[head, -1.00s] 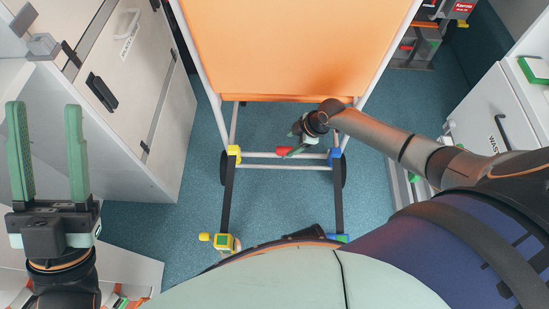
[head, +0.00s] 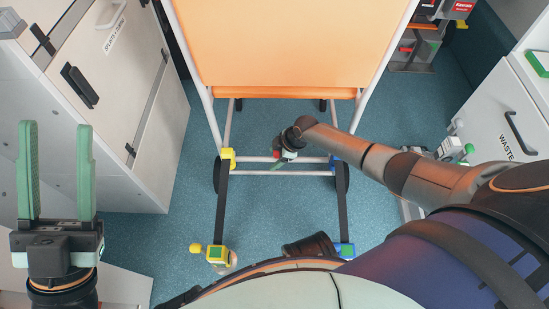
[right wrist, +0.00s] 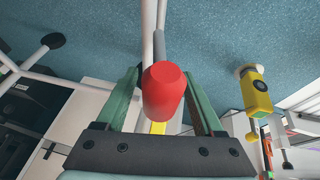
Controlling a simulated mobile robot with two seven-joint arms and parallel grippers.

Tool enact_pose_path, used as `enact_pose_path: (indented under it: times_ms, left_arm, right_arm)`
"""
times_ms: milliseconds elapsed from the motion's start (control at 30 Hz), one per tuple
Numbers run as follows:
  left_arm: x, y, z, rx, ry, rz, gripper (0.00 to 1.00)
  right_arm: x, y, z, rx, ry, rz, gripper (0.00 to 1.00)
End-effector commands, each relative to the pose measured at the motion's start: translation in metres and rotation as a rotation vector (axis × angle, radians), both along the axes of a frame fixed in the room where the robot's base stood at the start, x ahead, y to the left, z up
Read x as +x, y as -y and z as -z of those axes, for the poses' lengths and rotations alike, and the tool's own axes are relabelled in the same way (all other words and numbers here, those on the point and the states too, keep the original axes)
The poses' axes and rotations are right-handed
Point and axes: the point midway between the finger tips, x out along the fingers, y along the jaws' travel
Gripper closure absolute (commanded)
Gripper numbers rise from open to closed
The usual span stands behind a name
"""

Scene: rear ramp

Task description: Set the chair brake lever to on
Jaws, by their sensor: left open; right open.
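The chair (head: 285,45) has an orange back and a white tube frame, seen from behind in the head view. The red knob of its brake lever (right wrist: 163,92) shows large in the right wrist view, between the green fingers of my right gripper (right wrist: 160,88). The fingers stand apart on either side of it, and I cannot tell whether they touch it. In the head view, my right gripper (head: 282,158) is small and partly hidden behind its own wrist, at the chair's lower crossbar. My left gripper (head: 57,172) is open and empty at the left, away from the chair.
A yellow clamp (head: 228,158) and a yellow block with a knob (head: 217,254) sit on the chair's left rail. White cabinets stand left (head: 110,100) and right (head: 500,115). Blue floor (head: 180,225) is clear beside the chair.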

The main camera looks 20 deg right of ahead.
Motion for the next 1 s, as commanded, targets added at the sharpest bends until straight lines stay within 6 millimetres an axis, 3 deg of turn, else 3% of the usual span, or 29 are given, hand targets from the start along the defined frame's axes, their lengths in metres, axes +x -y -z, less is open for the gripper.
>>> enact_pose_path:
  times_ms: [233,833,1000]
  left_arm:
    - [0.0000,0.0002,0.0000,-0.001,-0.002,0.001,0.50]
    - [0.0001,0.0003,0.0003,-0.002,-0.003,0.001,0.50]
    - [0.0001,0.0001,0.0003,-0.002,-0.003,0.001,0.50]
  right_arm:
    - [0.0001,-0.0003,0.0000,0.000,0.000,0.000,0.31]
    - [-0.0003,0.0002,0.0004,-0.001,-0.001,0.001,0.98]
    - [-0.0003,0.0003,0.0004,-0.001,-0.001,0.001,1.00]
